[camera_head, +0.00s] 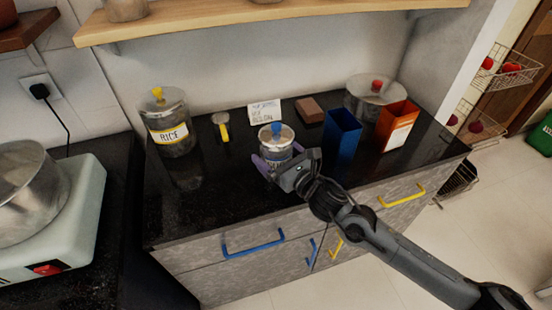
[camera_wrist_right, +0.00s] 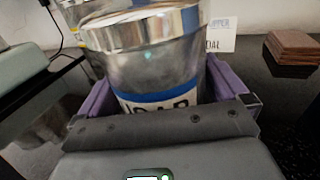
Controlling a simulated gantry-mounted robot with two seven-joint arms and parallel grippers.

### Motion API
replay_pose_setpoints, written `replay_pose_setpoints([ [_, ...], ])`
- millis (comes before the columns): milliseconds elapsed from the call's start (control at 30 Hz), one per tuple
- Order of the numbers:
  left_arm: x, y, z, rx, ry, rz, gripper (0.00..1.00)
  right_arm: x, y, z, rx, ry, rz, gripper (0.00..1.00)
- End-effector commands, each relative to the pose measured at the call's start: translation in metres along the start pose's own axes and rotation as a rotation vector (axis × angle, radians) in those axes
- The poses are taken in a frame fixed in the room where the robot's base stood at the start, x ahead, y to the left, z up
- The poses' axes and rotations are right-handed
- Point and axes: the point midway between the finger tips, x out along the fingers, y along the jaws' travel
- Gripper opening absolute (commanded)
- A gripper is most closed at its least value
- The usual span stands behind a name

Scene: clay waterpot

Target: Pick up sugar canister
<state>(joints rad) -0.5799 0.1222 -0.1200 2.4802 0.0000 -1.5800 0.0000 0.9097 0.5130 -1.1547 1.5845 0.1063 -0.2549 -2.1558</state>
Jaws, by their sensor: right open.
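The sugar canister (camera_head: 274,146) is a small clear jar with a metal lid and blue knob, standing upright on the dark counter. In the right wrist view the canister (camera_wrist_right: 150,62) fills the middle, with a blue-edged label partly hidden by my gripper's body. My right gripper (camera_head: 279,162) is open around the canister, with one purple finger on each side of it. The right gripper's fingers also show in the wrist view (camera_wrist_right: 165,92). I cannot tell whether the fingers touch the glass. My left gripper is not in view.
A rice jar (camera_head: 171,124) with a yellow knob stands at the left. A blue box (camera_head: 342,137), an orange box (camera_head: 396,125) and a lidded pot (camera_head: 372,90) stand to the right. A handwritten card (camera_head: 264,113) and brown block (camera_head: 308,110) are behind. The left front counter is clear.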

Motion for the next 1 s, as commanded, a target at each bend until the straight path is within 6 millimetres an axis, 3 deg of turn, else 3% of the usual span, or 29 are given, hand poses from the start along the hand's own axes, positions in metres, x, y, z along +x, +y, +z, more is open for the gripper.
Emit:
replay_pose_setpoints([
  [233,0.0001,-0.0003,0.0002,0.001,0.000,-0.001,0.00,0.0013,-0.0006,0.0002,0.000,0.001,-0.001,1.00],
  [700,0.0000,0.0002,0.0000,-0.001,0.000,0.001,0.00,0.0014,-0.0006,0.0034,0.000,-0.006,-0.001,0.31],
  [1000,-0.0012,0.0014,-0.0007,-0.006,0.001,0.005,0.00,0.0013,-0.0005,0.0054,0.000,-0.006,0.000,0.31],
])
